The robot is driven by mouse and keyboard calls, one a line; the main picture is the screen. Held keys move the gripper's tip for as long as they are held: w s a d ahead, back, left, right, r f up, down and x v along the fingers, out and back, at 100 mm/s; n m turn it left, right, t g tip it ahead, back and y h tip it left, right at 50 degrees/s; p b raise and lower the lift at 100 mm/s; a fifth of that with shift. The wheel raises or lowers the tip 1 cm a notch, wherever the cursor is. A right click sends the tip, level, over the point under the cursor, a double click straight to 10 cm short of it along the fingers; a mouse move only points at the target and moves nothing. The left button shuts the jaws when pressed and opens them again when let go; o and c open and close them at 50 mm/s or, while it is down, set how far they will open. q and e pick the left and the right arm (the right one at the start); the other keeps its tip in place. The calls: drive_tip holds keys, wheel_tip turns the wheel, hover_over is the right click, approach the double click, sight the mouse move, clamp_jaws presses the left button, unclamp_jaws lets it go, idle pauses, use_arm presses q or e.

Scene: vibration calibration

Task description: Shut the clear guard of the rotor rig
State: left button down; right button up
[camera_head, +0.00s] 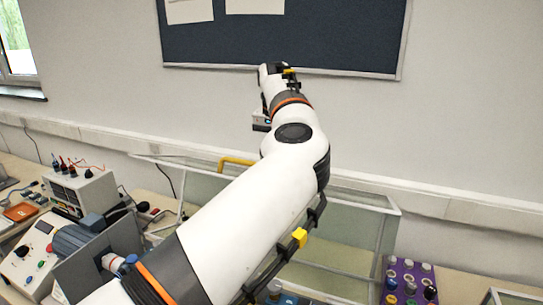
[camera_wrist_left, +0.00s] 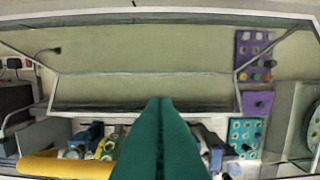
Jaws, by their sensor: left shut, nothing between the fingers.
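The clear guard (camera_head: 350,236) of the rotor rig is a large see-through box with pale edges, seen behind and under my left arm in the head view. It looks raised, though its exact angle is hard to tell. A yellow handle (camera_head: 237,160) shows at its far upper edge; a yellow bar also shows at the lower left of the left wrist view (camera_wrist_left: 65,165). My left gripper (camera_wrist_left: 160,102) has its green fingers shut and empty in front of the guard's panes. In the head view its fingers are hidden at the arm's far end. The rotor is mostly hidden by my arm.
A grey instrument box (camera_head: 82,190) with leads and a motor unit (camera_head: 75,240) stand at the left. A purple panel with knobs (camera_head: 410,283) is at the lower right. A dark notice board (camera_head: 330,38) hangs on the wall behind; the space before the wall is free.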

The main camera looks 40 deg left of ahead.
use_arm(q)
drive_tip(key=shift+f, duration=0.9)
drive_tip(key=shift+s+d+r+p, duration=0.2)
drive_tip(key=shift+s+p, duration=0.05)
drive_tip(key=shift+s, duration=0.35)
drive_tip(key=shift+s+d+r+p, duration=0.2)
drive_tip(key=shift+s+p, duration=0.1)
drive_tip(key=shift+s, duration=0.25)
drive_tip(key=shift+s+d+r+p, duration=0.15)
drive_tip(key=shift+s+d+p, duration=0.1)
drive_tip(key=shift+s, duration=0.35)
drive_tip(key=shift+w+a+f, duration=0.1)
drive_tip(key=shift+w, duration=0.05)
